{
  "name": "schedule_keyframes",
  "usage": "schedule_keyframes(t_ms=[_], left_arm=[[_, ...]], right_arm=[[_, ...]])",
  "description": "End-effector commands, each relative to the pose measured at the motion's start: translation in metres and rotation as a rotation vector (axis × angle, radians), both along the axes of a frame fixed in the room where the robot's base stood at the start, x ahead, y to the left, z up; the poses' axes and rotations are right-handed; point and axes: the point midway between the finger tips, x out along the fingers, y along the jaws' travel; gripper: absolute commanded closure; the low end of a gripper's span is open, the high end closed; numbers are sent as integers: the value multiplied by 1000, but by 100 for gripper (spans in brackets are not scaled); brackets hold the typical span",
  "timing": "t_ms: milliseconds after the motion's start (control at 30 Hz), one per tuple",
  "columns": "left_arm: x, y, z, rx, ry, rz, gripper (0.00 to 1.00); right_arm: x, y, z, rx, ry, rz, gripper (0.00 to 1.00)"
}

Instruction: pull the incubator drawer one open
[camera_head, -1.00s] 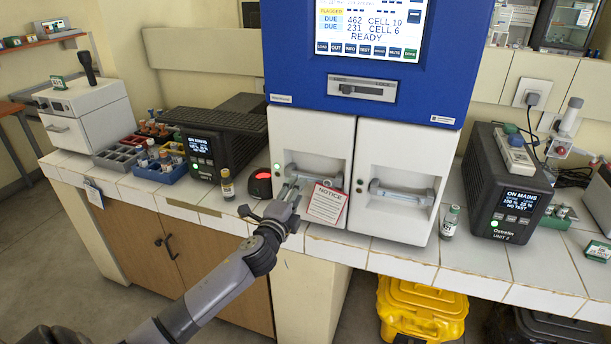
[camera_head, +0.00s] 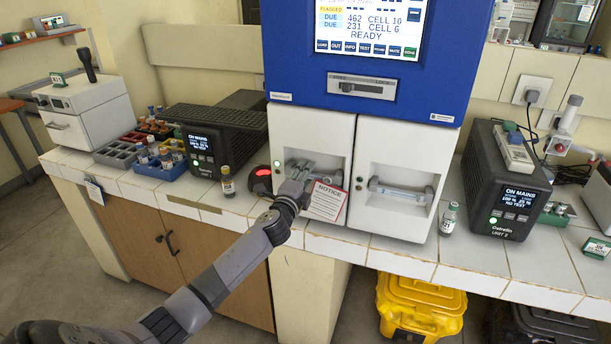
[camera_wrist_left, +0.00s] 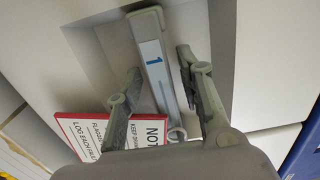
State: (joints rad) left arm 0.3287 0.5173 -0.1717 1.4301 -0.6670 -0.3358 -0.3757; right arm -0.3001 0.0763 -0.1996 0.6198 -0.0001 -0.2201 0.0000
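The left white drawer front (camera_head: 312,135) of the blue incubator (camera_head: 300,60) looks closed, flush with the right one. Its grey bar handle, marked with a blue 1 (camera_wrist_left: 154,62), sits in a recess. My left gripper (camera_head: 302,172) is at this recess and hides part of the handle. In the left wrist view, the gripper (camera_wrist_left: 159,64) has its two fingers apart, one on each side of the handle, with visible gaps. A red-edged notice card (camera_head: 327,202) hangs at the handle, close beside the left finger. My right gripper is out of view.
The right drawer has its own handle (camera_head: 401,192). A black and red device (camera_head: 262,180) and a small vial (camera_head: 228,182) stand left of the gripper. Another vial (camera_head: 449,219) stands right. A yellow case (camera_head: 420,305) is below the bench.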

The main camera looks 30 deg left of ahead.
Motion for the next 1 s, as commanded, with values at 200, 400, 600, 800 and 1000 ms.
schedule_keyframes(t_ms=[200, 400, 600, 800, 1000], left_arm=[[0, 0, 0, 0, 0, 0, 82], [0, 0, 0, 0, 0, 1, 96], [0, 0, -1, 0, 1, 1, 100], [0, 0, -1, 1, 2, 1, 100], [-1, 0, -1, 1, 2, 1, 100]], right_arm=[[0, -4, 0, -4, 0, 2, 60], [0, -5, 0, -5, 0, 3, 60], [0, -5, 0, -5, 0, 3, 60], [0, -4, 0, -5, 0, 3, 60], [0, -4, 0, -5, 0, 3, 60]])
